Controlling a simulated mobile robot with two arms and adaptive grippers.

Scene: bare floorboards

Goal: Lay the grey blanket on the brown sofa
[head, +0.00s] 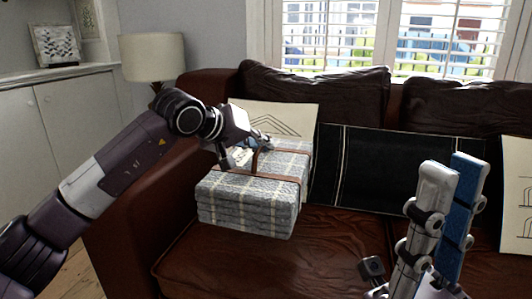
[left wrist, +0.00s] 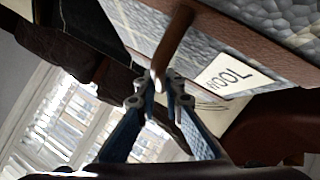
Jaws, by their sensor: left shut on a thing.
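The grey blanket (head: 250,200) is a folded, patterned bundle with a brown strap around it. It is at the left end of the brown sofa (head: 330,250), over the seat beside the armrest; whether it rests fully on the seat is hard to tell. My left gripper (head: 262,145) is above it, shut on the strap's raised handle. In the left wrist view, the gripper (left wrist: 160,88) closes at the brown handle, with the blanket (left wrist: 265,20) and its "WOOL" label beyond. My right gripper (head: 455,165) is open and empty, raised in front of the sofa.
A black cushion (head: 375,170) with pale stripes leans right of the blanket. A cream cushion (head: 285,118) is behind it, and another (head: 517,190) is at the right edge. A lamp (head: 153,58) stands behind the armrest. The middle of the seat is clear.

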